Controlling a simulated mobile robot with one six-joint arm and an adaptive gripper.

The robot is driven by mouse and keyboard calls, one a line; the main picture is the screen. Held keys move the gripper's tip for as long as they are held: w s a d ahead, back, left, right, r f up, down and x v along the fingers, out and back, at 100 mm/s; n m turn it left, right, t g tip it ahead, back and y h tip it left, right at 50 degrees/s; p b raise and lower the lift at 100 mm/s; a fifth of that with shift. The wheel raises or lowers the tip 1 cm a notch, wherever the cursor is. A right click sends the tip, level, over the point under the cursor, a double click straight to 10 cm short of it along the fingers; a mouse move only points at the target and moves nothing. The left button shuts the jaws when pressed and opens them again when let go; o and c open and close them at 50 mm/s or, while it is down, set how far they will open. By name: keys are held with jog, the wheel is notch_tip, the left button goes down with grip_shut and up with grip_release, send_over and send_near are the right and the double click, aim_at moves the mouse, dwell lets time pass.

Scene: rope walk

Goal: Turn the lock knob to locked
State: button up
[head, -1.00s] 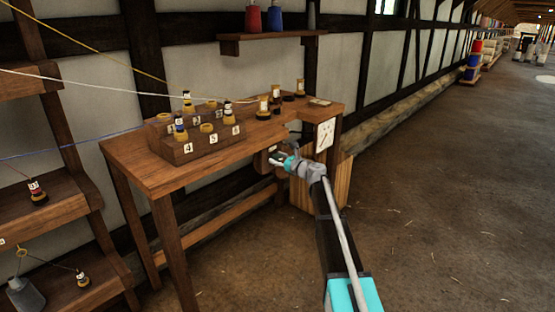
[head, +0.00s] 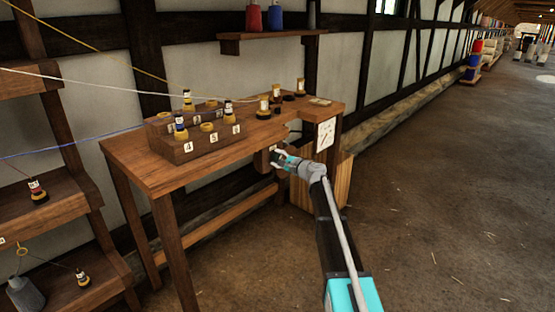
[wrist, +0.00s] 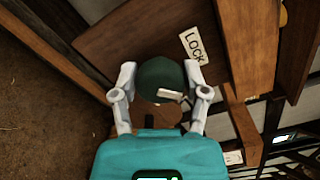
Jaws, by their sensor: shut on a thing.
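The lock knob (wrist: 161,80) is round and dark green, with a pale pointer bar on its face. In the wrist view it sits on a brown wooden panel, beside a white label reading LOCK (wrist: 193,45). My gripper (wrist: 160,82) has a grey finger on each side of the knob and is shut on it. In the head view my gripper (head: 276,159) is at the front of the wooden table (head: 140,172), below its top. The knob is mostly hidden by the gripper there.
A stepped rack (head: 185,152) with numbered slots and spools stands on the table. More spools stand at its right end. A white sign (head: 325,134) hangs near the gripper, with a wooden crate (head: 343,182) below. Threads cross at left. The floor at right is clear.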

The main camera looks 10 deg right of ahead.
jog(key=n, duration=0.4)
jog(key=shift+f+n, duration=0.1)
jog(key=shift+n, duration=0.2)
jog(key=n, duration=0.4)
jog(key=shift+f+n, duration=0.1)
jog(key=shift+n, duration=0.2)
jog(key=o, duration=1.1)
jog(key=shift+o, duration=0.2)
jog(key=v, duration=1.2)
